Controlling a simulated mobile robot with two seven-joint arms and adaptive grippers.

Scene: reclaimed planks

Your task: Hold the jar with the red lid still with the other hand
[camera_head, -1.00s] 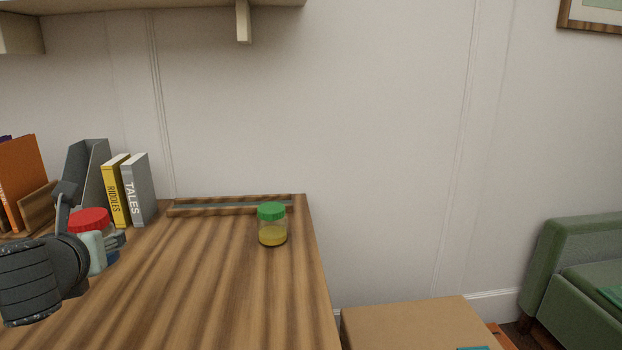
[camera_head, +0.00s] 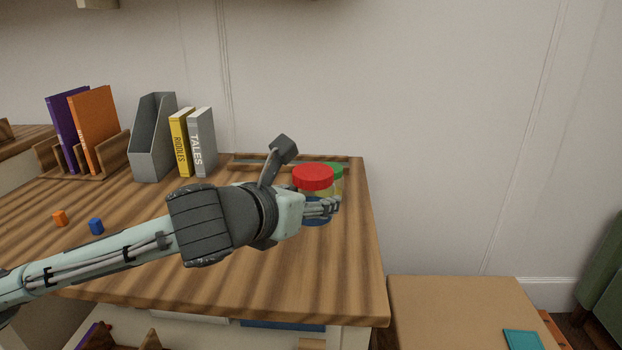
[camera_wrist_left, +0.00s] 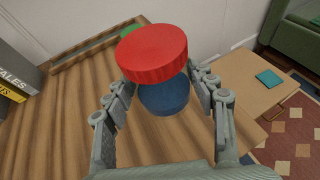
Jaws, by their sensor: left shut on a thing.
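The jar with the red lid (camera_head: 313,178) is near the right end of the wooden desk, with blue contents low in it. It also shows from above in the left wrist view (camera_wrist_left: 153,58), a little tilted in the picture. My left gripper (camera_head: 321,207) is shut on this jar, its fingers on both sides below the lid. I cannot tell whether the jar's bottom touches the desk. A green-lidded jar (camera_head: 338,170) stands just behind it, mostly hidden. My right gripper is not in view.
The desk (camera_head: 300,270) has free room in front. A grey file holder (camera_head: 152,140) and books (camera_head: 200,145) stand at the back.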

